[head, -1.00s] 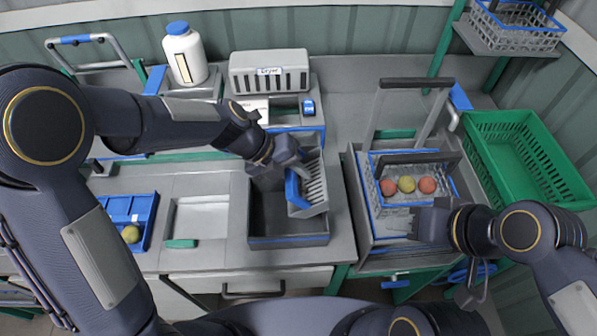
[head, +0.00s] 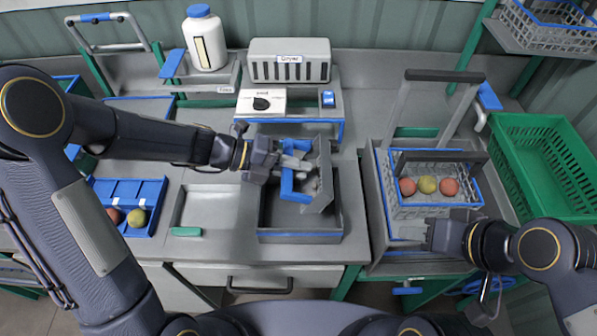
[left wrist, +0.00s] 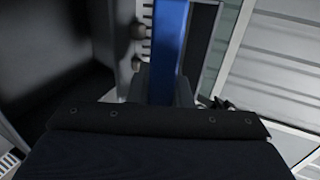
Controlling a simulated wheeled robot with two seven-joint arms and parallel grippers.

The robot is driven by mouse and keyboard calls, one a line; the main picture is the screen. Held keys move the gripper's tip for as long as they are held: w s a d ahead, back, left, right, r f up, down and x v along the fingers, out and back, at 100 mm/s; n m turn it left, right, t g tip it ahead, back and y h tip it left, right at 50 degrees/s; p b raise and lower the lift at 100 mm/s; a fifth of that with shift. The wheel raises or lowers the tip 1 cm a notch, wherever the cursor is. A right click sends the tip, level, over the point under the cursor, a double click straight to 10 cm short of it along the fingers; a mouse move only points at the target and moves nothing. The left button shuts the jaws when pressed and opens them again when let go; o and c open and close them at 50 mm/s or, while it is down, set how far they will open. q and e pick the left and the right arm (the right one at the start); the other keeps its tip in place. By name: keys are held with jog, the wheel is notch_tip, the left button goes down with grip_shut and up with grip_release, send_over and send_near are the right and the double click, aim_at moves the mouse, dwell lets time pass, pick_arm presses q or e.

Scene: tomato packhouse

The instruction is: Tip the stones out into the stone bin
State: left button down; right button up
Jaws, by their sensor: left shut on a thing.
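My left gripper (head: 287,165) is shut on the blue rim of a small grey slotted tray (head: 324,176). The tray stands tipped on its side above the stone bin (head: 300,238), a dark grey open box, with its blue-rimmed opening facing left toward the gripper. Greyish lumps, perhaps stones, show within the blue rim; they are too small to tell clearly. In the left wrist view the blue rim (left wrist: 170,45) runs between the fingers, with small brownish lumps (left wrist: 138,32) beside the slotted wall. My right gripper (head: 428,232) is at the front of a wire basket (head: 438,211); its fingers are hard to make out.
The wire basket holds two red tomatoes and a yellowish one, inside a grey basin (head: 375,215). A green crate (head: 545,150) stands at right. A blue tray (head: 150,187) with tomatoes is at left. A dryer (head: 290,62) and a white bottle (head: 205,40) stand behind the bin.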

pick_arm(q)
jog(key=a+h+b, duration=0.1)
jog(key=h, duration=0.1)
jog(key=a+f+h+b, duration=0.1)
jog(key=b, duration=0.1)
jog(key=f+h+b, duration=0.1)
jog(key=h+b, duration=0.1)
jog(key=shift+a+h, duration=0.3)
jog(key=shift+a, duration=0.1)
jog(key=shift+r, duration=0.1)
